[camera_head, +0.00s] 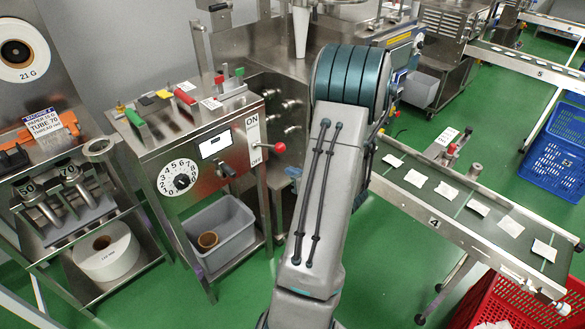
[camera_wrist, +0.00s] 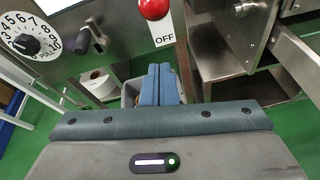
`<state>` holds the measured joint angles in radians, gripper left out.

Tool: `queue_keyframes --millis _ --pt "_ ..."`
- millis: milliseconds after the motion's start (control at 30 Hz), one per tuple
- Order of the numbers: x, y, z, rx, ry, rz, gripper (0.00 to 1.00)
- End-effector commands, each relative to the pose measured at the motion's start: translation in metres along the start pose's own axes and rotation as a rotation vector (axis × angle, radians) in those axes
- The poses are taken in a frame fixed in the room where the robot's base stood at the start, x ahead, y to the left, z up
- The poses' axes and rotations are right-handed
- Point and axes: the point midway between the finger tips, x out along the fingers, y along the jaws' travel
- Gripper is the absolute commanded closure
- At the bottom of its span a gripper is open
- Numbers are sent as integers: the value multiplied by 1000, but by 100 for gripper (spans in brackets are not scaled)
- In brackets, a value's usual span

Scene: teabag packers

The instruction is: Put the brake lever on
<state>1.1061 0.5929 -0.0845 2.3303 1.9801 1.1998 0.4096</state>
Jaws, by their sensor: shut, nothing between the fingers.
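A lever with a red ball knob (camera_head: 279,147) sticks out at the right front edge of the grey machine, beside a white plate marked ON at the top (camera_head: 252,122) and OFF at the bottom. The knob is closer to the OFF end. No brake wording is readable on it. In the wrist view the red knob (camera_wrist: 155,8) shows at the top edge, above the OFF mark (camera_wrist: 165,40). My gripper (camera_wrist: 165,70) is shut and empty, its blue fingers together below the OFF mark, apart from the knob. In the head view my arm hides the gripper.
The machine front has a numbered dial (camera_head: 181,182) and a black handle (camera_head: 227,170). A grey bin (camera_head: 220,235) stands on the shelf beneath. A conveyor (camera_head: 450,215) with white packets runs at right. A rack with a white roll (camera_head: 105,252) stands at left.

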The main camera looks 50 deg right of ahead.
Motion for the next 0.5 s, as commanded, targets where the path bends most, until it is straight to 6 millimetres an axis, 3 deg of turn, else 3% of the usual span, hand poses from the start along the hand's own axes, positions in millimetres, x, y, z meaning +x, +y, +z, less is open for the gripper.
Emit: queue_keyframes --millis 33,200,500 --pt "-17 -2 6 -2 -4 -10 100" --pt "-57 -3 8 0 -2 -14 100" --pt "-92 -1 9 2 1 -11 100"
